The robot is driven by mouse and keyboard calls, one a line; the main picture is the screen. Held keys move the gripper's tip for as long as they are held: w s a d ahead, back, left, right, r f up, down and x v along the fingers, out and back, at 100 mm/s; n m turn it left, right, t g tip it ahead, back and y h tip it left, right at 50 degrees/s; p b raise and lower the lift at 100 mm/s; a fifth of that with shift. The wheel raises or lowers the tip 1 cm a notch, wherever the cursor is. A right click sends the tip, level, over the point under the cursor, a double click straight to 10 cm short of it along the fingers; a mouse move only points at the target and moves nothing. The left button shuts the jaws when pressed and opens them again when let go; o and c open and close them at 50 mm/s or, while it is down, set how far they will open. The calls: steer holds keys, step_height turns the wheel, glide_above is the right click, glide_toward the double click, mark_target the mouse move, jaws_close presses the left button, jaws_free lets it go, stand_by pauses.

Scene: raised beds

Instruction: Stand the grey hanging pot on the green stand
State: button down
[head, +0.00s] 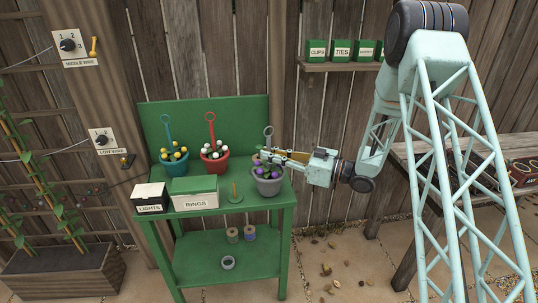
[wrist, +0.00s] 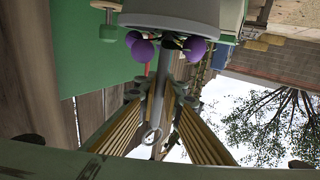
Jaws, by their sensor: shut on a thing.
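The grey hanging pot (head: 268,187) holds purple flowers and has an upright grey hanger with a ring at its top. It appears upright over the right end of the green stand (head: 225,262), a bench with a tall back panel. I cannot tell whether its base touches the top. My gripper (head: 265,155) reaches in from the right, shut on the hanger above the flowers. In the wrist view, the grey pot (wrist: 170,18) appears upside down at the top, and its hanger runs between my fingers (wrist: 163,90).
A teal pot (head: 174,165) and a red pot (head: 215,162) stand left of the grey pot. A white RINGS box (head: 195,202), a dark LIGHTS box (head: 150,203) and a small green disc with a peg (head: 235,196) are on the top. Spools (head: 249,233) sit on the lower shelf.

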steer(key=shift+f+b, duration=0.3)
steer(key=shift+f, duration=0.25)
stand_by(1.0)
steer(key=c, duration=2.7)
jaws_free()
steer(key=shift+d, duration=0.15)
steer(key=shift+v, duration=5.85)
